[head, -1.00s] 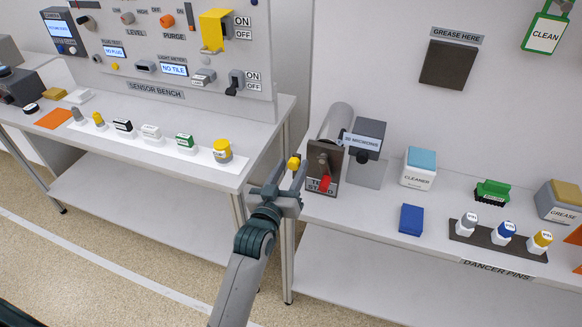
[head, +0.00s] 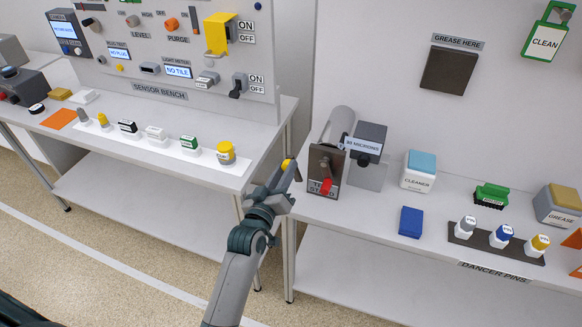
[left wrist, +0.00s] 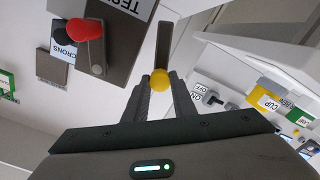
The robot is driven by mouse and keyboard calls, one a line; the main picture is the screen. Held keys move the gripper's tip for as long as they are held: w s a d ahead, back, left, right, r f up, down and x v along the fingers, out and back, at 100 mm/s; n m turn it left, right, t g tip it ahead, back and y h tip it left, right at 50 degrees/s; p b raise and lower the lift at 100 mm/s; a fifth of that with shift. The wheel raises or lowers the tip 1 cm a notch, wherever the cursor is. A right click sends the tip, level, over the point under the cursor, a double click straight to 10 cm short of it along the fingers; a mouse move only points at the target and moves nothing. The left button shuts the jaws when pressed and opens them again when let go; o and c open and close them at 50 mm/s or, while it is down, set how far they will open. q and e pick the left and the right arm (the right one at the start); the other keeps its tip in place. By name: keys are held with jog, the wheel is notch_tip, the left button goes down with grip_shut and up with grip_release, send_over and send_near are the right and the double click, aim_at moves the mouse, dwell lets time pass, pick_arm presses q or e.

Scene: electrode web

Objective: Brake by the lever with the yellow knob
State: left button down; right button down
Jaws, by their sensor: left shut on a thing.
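The yellow knob (head: 287,164) is at the tips of my left gripper (head: 278,178), in the gap between the two benches. In the left wrist view the yellow knob (left wrist: 160,80) sits between the fingertips, and my left gripper (left wrist: 160,92) is shut on it. A dark lever bar (left wrist: 163,45) extends beyond the knob in that view. In the head view the lever is mostly hidden by the gripper. My right gripper is not in view.
Close to the right is a dark test stand plate (head: 325,168) with a red knob (head: 326,184), which also shows in the left wrist view (left wrist: 84,30). A roll (head: 336,125) and a micron display (head: 366,142) stand behind it. The sensor bench (head: 225,170) is left.

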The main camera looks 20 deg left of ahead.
pick_arm(q)
jog(key=shift+a+f+n, duration=0.2)
jog(key=shift+a+n, duration=0.25)
jog(key=shift+n, duration=0.25)
jog(key=c, duration=1.5)
grip_release()
jog(key=shift+o, duration=0.2)
jog(key=s+b, duration=0.4)
jog(key=s, duration=1.3)
jog(key=shift+s+a, duration=0.2)
jog(key=shift+a, duration=0.1)
